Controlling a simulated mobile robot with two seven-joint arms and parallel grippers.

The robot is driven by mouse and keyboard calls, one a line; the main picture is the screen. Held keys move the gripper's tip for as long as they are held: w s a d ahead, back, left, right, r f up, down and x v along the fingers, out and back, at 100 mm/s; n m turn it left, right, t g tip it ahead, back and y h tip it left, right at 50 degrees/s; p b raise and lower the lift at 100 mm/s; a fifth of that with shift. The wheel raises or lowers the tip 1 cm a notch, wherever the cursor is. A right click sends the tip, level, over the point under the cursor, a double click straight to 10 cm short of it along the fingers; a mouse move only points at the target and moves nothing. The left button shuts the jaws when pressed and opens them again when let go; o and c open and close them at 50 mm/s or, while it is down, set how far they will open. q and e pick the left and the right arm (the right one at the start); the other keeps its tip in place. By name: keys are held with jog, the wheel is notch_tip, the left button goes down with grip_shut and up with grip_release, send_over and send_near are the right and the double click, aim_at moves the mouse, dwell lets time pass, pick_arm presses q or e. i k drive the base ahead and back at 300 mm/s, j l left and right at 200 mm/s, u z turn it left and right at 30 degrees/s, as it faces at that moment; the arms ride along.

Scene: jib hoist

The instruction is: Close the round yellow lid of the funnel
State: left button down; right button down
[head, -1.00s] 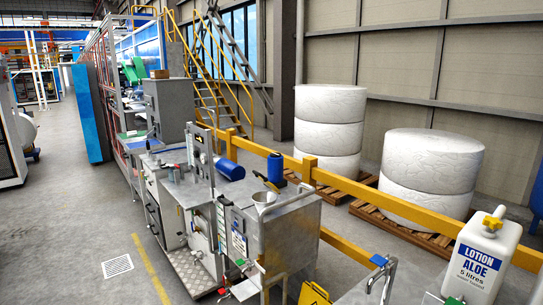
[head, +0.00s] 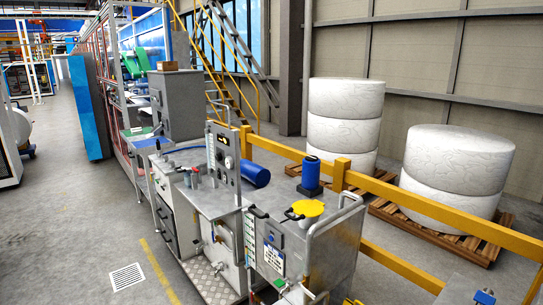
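The round yellow lid (head: 308,208) shows as a flat yellow disc on top of the grey metal machine cabinet (head: 290,252). It lies over the place of the funnel, whose mouth is hidden beneath it. A small dark handle (head: 291,214) is at the lid's left edge. From this distance I cannot tell whether the lid touches the rim all round.
A blue cylinder (head: 311,176) stands behind the lid, and another blue cylinder (head: 257,174) lies to the left. A yellow rail (head: 395,188) runs behind the machine. White rolls (head: 457,170) stand on pallets beyond. The grey floor at left is open.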

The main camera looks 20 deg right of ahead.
aim_at(303, 209)
jog(key=i+j+u, duration=0.25)
jog(key=i, duration=0.45)
jog(key=i+j+u, duration=0.1)
jog(key=i+u, duration=0.2)
jog(key=i, duration=0.45)
